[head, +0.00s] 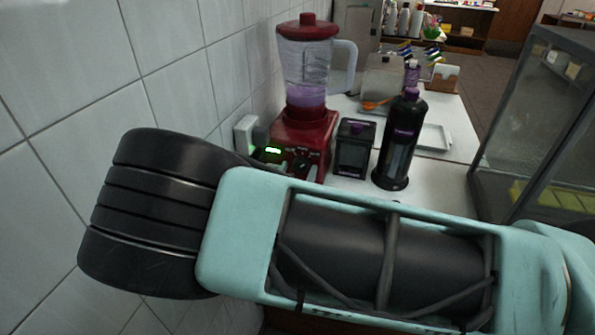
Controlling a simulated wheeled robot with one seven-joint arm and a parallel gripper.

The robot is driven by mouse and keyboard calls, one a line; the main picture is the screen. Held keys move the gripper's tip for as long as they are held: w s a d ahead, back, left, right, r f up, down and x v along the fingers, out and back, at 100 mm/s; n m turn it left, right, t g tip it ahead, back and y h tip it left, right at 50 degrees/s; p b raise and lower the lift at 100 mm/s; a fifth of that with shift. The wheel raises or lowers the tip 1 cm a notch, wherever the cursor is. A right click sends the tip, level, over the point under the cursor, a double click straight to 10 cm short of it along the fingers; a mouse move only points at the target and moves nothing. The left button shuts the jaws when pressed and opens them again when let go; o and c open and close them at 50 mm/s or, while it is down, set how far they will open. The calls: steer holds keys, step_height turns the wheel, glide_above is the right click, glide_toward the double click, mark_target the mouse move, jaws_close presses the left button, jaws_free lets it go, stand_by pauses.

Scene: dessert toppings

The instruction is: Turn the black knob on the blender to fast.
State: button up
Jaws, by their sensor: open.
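The blender (304,135) stands upright against the tiled wall, with a red base, a clear jug holding something purple, and a red lid. A dark knob (300,166) with a pale mark shows on the front of its base, partly hidden by my arm. I cannot read its setting. My teal and black arm crosses the foreground, and its black end lies left of and nearer than the blender. My gripper is not clearly visible; a small dark part with a green light shows beside the blender's base, and I cannot tell what it belongs to.
A black jar (354,148) and a tall black bottle (402,140) stand right of the blender on the white counter (437,183). A tray (434,137) lies behind them. A glass case (535,130) stands at the right. A white wall box (244,133) is left of the blender.

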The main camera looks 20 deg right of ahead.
steer(key=b+v, duration=0.3)
steer(key=v, duration=1.4)
steer(key=shift+w, duration=0.1)
steer(key=w+a+f+n+g+y, duration=0.2)
steer(key=a+g+y, duration=0.25)
steer(key=y, duration=0.35)
steer(key=s+a+r+n+g+y, duration=0.4)
steer(key=s+a+y, duration=0.1)
steer(key=s+y, duration=0.1)
steer(key=s+d+r+n+g+h, duration=0.1)
steer(key=s+d+r+n+g, duration=0.2)
steer(key=s+d, duration=0.4)
steer(key=s+d+r+n+g+h, duration=0.1)
steer(key=s+d+r+n+g, duration=0.2)
steer(key=s+d, duration=0.4)
steer(key=shift+s+r+n+h, duration=0.4)
steer(key=shift+s+r+n, duration=0.15)
steer(key=shift+r+n, duration=0.4)
